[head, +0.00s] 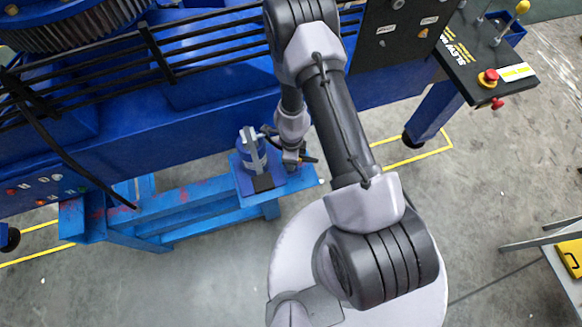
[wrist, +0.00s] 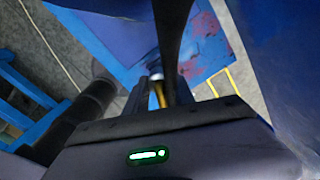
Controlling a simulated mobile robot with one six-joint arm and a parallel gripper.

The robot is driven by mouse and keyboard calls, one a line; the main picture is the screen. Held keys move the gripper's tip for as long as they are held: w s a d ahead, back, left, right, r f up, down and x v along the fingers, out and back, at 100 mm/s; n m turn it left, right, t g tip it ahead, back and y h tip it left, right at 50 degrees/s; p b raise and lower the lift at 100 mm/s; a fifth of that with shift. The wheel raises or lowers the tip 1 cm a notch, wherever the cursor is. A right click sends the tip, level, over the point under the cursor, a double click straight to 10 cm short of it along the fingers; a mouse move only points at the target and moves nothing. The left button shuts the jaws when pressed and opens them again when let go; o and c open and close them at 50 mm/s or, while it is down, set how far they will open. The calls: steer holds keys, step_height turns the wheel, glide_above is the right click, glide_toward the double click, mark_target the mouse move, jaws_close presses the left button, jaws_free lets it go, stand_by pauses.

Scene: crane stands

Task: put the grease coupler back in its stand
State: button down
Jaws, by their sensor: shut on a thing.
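In the wrist view my gripper (wrist: 162,92) is shut on a slim part with brass and silver surfaces, which looks like the grease coupler (wrist: 160,96). A thick black strip, perhaps its hose, crosses in front of it and hides part of it. The blue stand platform (head: 288,184) carries the canister (head: 250,150) and a small black block (head: 263,183). I cannot tell which part is the coupler's holder. The coupler's tip is not clear in either view.
A large blue machine frame (head: 150,140) with black rails stands behind the stand. A black control panel (head: 485,65) with a red button is at upper right. A black cable (head: 70,150) hangs at left.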

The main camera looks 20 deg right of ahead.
steer(key=shift+f+b, duration=0.65)
steer(key=shift+f, duration=0.05)
steer(key=shift+r, duration=0.3)
steer(key=shift+s+f, duration=0.1)
steer(key=shift+f, duration=0.1)
stand_by(0.9)
steer(key=shift+r+p, duration=0.65)
steer(key=shift+r, duration=0.05)
steer(key=shift+f+b, duration=0.1)
steer(key=shift+b, duration=0.25)
steer(key=shift+f, duration=0.1)
steer(key=shift+f+b, duration=0.65)
steer(key=shift+b, duration=0.1)
steer(key=shift+r, duration=0.25)
